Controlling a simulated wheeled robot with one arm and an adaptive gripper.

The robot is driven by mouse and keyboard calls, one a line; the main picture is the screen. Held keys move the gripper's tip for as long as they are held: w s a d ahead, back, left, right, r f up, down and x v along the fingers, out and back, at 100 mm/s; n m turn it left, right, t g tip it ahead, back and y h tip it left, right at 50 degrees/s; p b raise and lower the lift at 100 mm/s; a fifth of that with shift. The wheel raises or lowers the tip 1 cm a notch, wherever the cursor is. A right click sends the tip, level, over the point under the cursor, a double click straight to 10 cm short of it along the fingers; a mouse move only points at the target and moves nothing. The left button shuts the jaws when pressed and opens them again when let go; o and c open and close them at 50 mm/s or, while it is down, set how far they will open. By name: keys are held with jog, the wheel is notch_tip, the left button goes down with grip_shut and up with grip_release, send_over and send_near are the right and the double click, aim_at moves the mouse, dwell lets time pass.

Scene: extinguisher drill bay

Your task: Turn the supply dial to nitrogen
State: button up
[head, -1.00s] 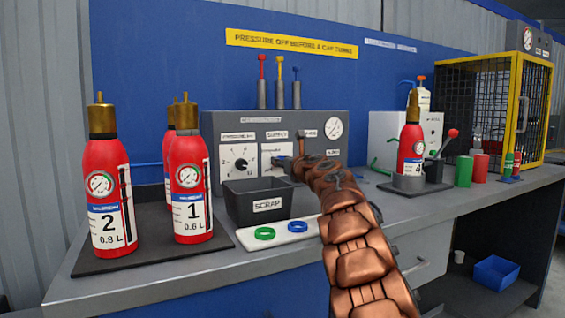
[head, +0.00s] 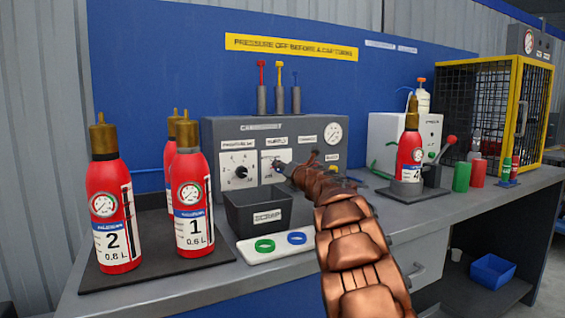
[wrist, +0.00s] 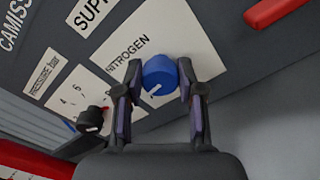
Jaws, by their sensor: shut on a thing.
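The supply dial is a round blue knob (wrist: 160,77) on a white plate with the word NITROGEN printed beside it, in the wrist view. My gripper (wrist: 160,73) is shut on this knob, one dark finger on each side. A small white mark shows at the knob's lower edge; I cannot tell for sure where the dial points. In the head view my gripper (head: 281,167) is at the supply plate on the front of the grey panel (head: 226,139), and my fingers and wrist mostly hide the knob.
A black pressure knob (wrist: 92,118) sits left of the supply dial. The scrap bin (head: 245,212) stands below my gripper. A white tray (head: 260,256) with green and blue rings lies in front. Red bottles (head: 118,225) stand left, and a yellow-framed cage (head: 520,110) stands right.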

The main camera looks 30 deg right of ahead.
jog(key=shift+d+f+m+p, duration=0.1)
jog(key=shift+d+m+p, duration=0.05)
jog(key=shift+m+p, duration=4.9)
jog(key=shift+m, duration=0.35)
jog(key=shift+f, duration=0.1)
jog(key=o, duration=1.1)
jog(key=shift+o, duration=0.2)
jog(key=shift+s, duration=0.2)
